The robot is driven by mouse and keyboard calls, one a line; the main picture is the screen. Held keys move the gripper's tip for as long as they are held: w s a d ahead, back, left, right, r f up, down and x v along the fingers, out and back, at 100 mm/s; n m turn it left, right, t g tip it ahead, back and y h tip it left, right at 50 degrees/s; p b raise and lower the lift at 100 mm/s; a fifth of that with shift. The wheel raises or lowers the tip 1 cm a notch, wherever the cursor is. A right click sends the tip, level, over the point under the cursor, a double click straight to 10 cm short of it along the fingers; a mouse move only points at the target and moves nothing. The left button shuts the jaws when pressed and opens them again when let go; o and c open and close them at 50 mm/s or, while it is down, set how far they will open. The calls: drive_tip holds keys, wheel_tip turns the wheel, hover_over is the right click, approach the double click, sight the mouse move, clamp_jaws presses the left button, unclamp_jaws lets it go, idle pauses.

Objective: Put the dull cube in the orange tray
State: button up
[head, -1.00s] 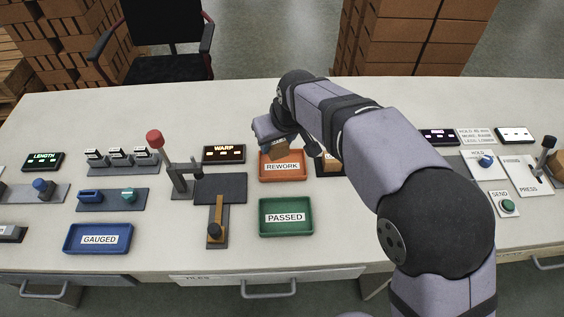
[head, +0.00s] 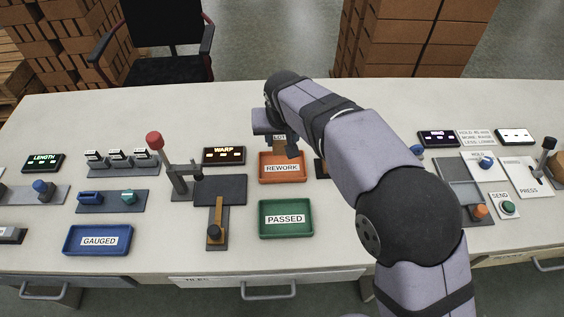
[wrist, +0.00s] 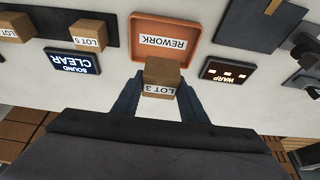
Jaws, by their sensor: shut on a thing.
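My gripper (wrist: 161,84) is shut on a tan cube (wrist: 162,72) labelled LOT 3, between the two fingers in the wrist view. In the head view the cube (head: 279,139) shows just beyond the far edge of the orange tray (head: 262,166), which is labelled REWORK. The wrist view shows the tray (wrist: 136,40) empty, with the cube close to its rim. I cannot tell how high the cube is. Nothing on the cube itself shows whether it is the dull one. A display (wrist: 73,63) reads SOUND CLEAR.
Two other tan cubes, one labelled LOT 5 (wrist: 89,34), stand on a dark rack (wrist: 112,30). A green PASSED tray (head: 286,234) and a blue GAUGED tray (head: 98,255) lie nearer. A WARP display (head: 223,155) and a red-knobbed lever (head: 155,140) stand left.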

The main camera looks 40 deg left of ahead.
drive_tip(key=shift+f, duration=4.25)
drive_tip(key=shift+f, duration=0.2)
drive_tip(key=o, duration=1.1)
drive_tip(key=shift+r, duration=0.1)
drive_tip(key=shift+r+p, duration=0.2)
drive_tip(key=shift+p, duration=0.15)
drive_tip(key=b+v, duration=0.1)
drive_tip(key=v, duration=1.1)
drive_tip(key=shift+f, duration=0.1)
